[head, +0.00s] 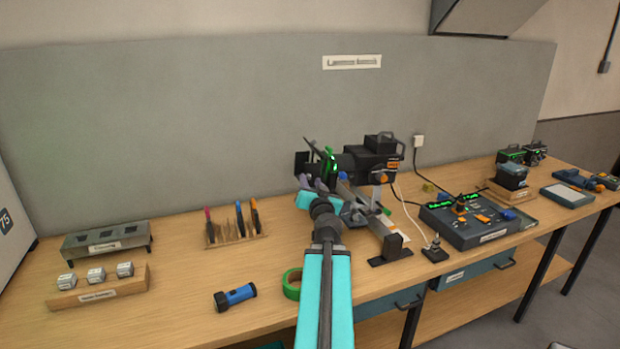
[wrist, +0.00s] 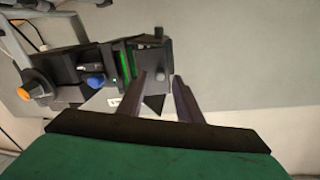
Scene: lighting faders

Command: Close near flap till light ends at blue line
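A black stage lamp (head: 372,160) stands on the bench, with dark flaps (head: 301,164) at its left front end and a green strip (head: 331,164). In the wrist view the lamp body (wrist: 95,68) is at the upper left, and a dark flap panel (wrist: 151,58) lies by the fingertips. My gripper (head: 308,183) is at the lamp's front end, close below the flaps. Its fingers (wrist: 159,76) are apart with nothing clearly between them. I cannot tell whether either touches a flap. My arm partly hides the front of the lamp. I cannot make out a blue line or the light's edge.
A control desk with faders (head: 472,222) stands right of the lamp, with cables between. A tool rack (head: 236,238), blue flashlight (head: 235,297) and green tape roll (head: 291,284) are left of my arm. A black bracket (head: 391,248) is to its right. A grey panel rises behind.

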